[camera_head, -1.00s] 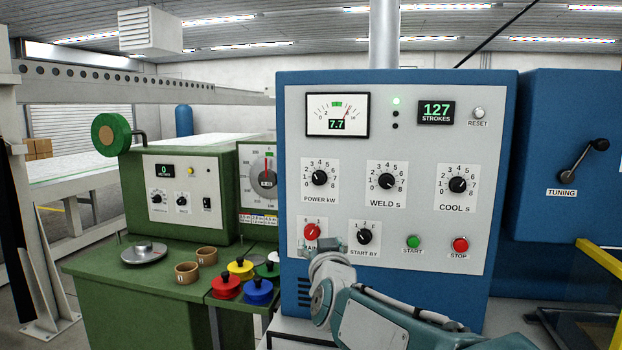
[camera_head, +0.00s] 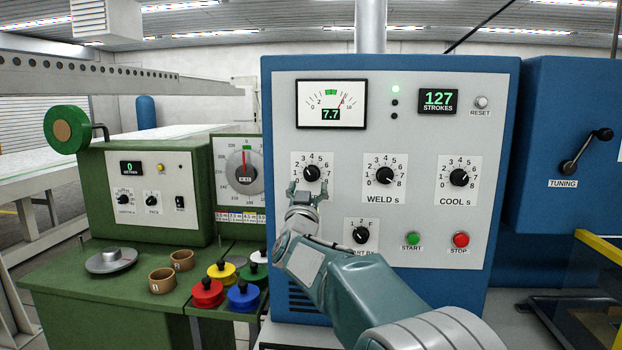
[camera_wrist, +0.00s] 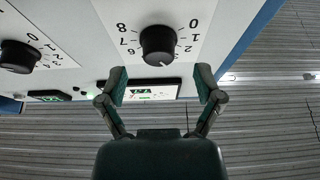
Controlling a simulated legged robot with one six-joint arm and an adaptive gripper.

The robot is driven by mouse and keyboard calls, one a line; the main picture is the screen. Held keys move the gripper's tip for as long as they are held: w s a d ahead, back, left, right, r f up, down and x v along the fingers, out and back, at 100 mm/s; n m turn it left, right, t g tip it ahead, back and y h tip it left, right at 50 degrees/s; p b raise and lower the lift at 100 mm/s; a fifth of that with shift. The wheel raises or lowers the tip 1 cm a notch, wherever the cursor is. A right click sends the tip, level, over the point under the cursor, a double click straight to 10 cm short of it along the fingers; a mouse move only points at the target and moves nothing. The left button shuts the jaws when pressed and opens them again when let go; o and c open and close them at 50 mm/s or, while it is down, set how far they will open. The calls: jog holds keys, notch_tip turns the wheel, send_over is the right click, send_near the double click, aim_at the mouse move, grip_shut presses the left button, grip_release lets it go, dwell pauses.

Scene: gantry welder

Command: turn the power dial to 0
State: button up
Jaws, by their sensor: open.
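The power dial (camera_head: 311,174) is a black round knob on a white scale plate on the blue welder's light panel. It also shows in the wrist view (camera_wrist: 158,44), upside down, with its white mark pointing at about 3 to 4. My gripper (camera_head: 306,192) is just below the knob in the head view and hides the dial's label. In the wrist view my gripper (camera_wrist: 160,80) has its two fingers wide apart with nothing between them. The knob lies ahead of the fingertips, and no contact is visible.
The weld dial (camera_head: 385,175) is to the right of the power dial, with the cool dial (camera_head: 459,178) beyond. The start-by dial (camera_head: 361,235) and green start button (camera_head: 413,239) are lower. The power meter (camera_head: 331,104) above reads 7.7. My arm hides the red main knob.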

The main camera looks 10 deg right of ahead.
aim_at(310, 178)
jog(key=x, duration=0.3)
jog(key=shift+w+a, duration=0.1)
jog(key=shift+a, duration=0.25)
jog(key=shift+w+d+r, duration=0.1)
jog(key=shift+w+d, duration=0.15)
jog(key=shift+d, duration=0.55)
jog(key=shift+a, duration=0.4)
jog(key=c, duration=1.2)
